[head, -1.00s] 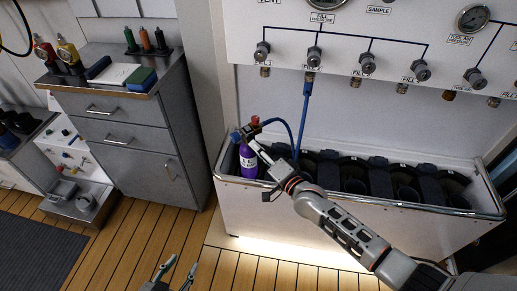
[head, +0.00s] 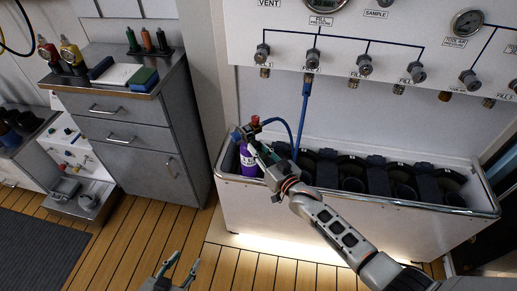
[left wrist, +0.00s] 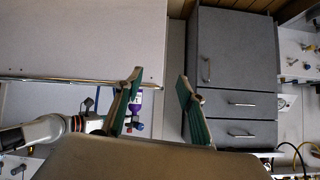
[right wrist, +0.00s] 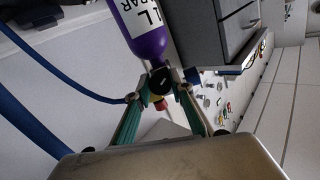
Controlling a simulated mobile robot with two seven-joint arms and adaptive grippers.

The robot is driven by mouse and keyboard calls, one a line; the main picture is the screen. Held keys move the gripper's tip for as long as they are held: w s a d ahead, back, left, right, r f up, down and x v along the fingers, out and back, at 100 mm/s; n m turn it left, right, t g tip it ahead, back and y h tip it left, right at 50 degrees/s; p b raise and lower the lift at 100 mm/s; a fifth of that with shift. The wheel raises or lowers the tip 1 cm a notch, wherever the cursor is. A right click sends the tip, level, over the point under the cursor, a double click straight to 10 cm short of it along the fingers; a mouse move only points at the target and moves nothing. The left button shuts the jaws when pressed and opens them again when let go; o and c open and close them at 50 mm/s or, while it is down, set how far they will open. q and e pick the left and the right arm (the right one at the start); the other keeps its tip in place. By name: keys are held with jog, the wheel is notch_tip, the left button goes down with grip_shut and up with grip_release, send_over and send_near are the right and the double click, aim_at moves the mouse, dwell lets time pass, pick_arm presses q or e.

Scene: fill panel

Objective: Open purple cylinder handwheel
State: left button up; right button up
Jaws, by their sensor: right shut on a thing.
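The purple cylinder (head: 249,164) stands upright at the left end of the white trough, with its valve on top. It also shows in the right wrist view (right wrist: 147,28). My right gripper (head: 252,141) is at the valve. The fingers partly hide the valve. My left gripper (head: 179,269) is open and empty, low in front, away from the cylinder; its spread fingers show in the left wrist view (left wrist: 160,92).
A blue hose (head: 304,110) runs from the fill panel (head: 390,35) down to the valve area. Dark holders fill the white trough (head: 340,215) right of the cylinder. A grey cabinet (head: 140,150) stands left. The wooden floor between is clear.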

jog(key=n, duration=0.2)
jog(key=shift+f+n, duration=0.1)
jog(key=shift+n, duration=0.3)
jog(key=n, duration=0.2)
jog(key=shift+n+b, duration=0.3)
jog(key=shift+b, duration=0.05)
jog(key=n, duration=0.2)
jog(key=shift+n+t+b, duration=0.3)
jog(key=shift+b, duration=0.05)
jog(key=n+b, duration=0.1)
jog(key=n, duration=0.1)
jog(key=shift+n, duration=0.4)
jog(key=shift+f+n, duration=0.1)
jog(key=shift+n, duration=0.8)
jog(key=shift+n+b, duration=0.75)
jog(key=shift+n, duration=0.45)
jog(key=shift+n+b, duration=0.45)
jog(key=shift+n, duration=0.75)
pick_arm(q)
jog(key=f, duration=0.2)
jog(key=a+f, duration=0.1)
jog(key=shift+w+f, duration=0.15)
jog(key=shift+w, duration=0.2)
pick_arm(e)
jog(key=shift+r+n, duration=0.2)
jog(key=shift+n, duration=0.2)
pick_arm(q)
jog(key=shift+s, duration=0.1)
